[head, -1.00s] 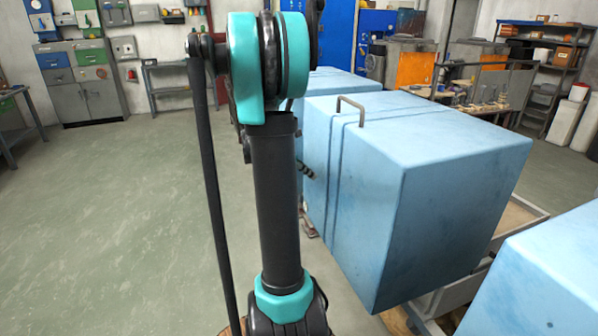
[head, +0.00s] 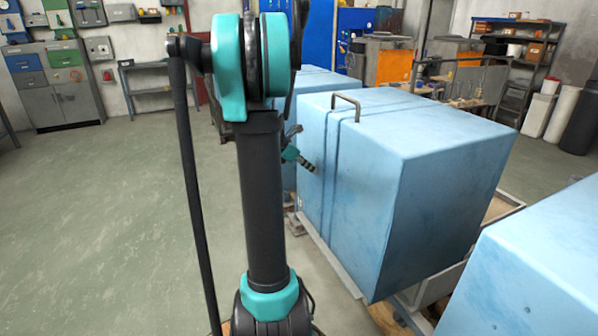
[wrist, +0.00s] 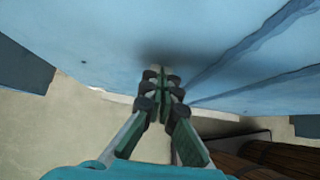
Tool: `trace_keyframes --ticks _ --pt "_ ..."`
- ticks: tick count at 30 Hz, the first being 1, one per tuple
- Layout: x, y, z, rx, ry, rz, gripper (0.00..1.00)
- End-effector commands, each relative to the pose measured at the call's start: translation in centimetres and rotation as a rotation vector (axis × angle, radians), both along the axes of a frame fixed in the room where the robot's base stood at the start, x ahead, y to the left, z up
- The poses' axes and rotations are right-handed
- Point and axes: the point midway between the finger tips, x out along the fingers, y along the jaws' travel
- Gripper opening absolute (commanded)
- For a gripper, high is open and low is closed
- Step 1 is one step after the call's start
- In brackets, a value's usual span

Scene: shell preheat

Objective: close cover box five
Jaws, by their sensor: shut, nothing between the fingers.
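A large light-blue cover box (head: 430,190) with a metal handle (head: 346,101) on top fills the middle right of the head view. No number shows on it, so I cannot tell that it is box five. My gripper (head: 312,165) is partly behind my arm, beside the box's left face. In the wrist view my gripper (wrist: 160,76) is shut and empty, its fingertips pointing at a blue surface (wrist: 110,45) with grooves on the right. The tips are very close to that surface; I cannot tell if they touch.
Another blue box (head: 540,275) stands at the near right, and one more (head: 312,82) is behind the middle box. A pale rail (head: 335,262) runs along the middle box's lower left edge. The grey-green floor (head: 100,230) on the left is clear.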

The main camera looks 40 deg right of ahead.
Motion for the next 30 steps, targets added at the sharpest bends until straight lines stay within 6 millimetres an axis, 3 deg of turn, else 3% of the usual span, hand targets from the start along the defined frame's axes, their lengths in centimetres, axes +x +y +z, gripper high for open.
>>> trace_keyframes --ticks 1,21,30 --pt "-0.6 -1.8 0.1 -0.003 0.001 -0.008 0.0" --pt "-6.1 -24.9 0.0 -0.003 0.001 -0.006 0.0" --pt "-7.9 -32.5 0.0 -0.002 0.0 -0.003 0.0"
